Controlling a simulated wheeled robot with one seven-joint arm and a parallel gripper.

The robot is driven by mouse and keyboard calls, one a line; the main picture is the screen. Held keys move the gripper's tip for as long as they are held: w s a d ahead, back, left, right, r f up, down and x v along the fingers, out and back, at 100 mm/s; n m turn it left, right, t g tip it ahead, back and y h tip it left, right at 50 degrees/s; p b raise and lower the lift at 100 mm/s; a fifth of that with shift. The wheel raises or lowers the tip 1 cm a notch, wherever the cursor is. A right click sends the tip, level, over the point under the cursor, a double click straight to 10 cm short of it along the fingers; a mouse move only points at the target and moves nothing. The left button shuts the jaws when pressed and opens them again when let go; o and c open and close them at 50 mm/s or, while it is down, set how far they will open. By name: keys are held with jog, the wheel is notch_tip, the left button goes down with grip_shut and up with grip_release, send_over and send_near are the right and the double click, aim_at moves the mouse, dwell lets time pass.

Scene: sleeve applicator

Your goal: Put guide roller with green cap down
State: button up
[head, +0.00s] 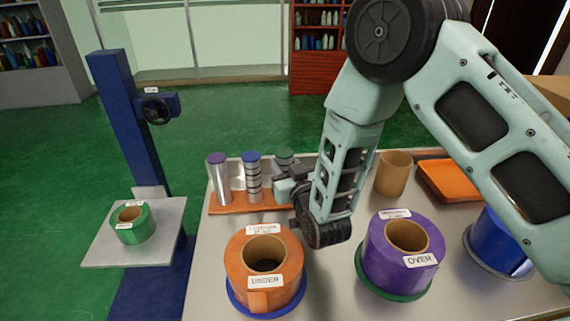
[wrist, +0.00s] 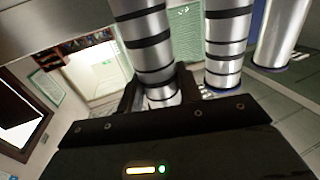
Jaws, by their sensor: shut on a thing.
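The guide roller with green cap (head: 284,154) is upright at the right end of the orange rack (head: 228,208), right of the blue-capped roller. My gripper (head: 287,183) is shut on it from the right. In the wrist view, the held roller (wrist: 145,40) is a silver cylinder with black bands between the fingers (wrist: 155,92). Its lower end in the head view is hidden behind my gripper, so I cannot tell whether it touches the rack.
On the rack stand a blue-capped banded roller (head: 253,178) and a purple-capped plain roller (head: 219,180). Nearby are an orange roll (head: 248,298) marked UNDER, a purple roll (head: 380,262) marked OVER, a blue roll (head: 492,244), a brown tube (head: 392,176) and an orange tray (head: 452,182).

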jog(key=shift+w, duration=0.1)
jog(key=o, duration=1.1)
jog(key=shift+c, duration=0.2)
jog(key=b+v, duration=0.2)
jog(key=v, duration=1)
jog(key=shift+r, duration=0.1)
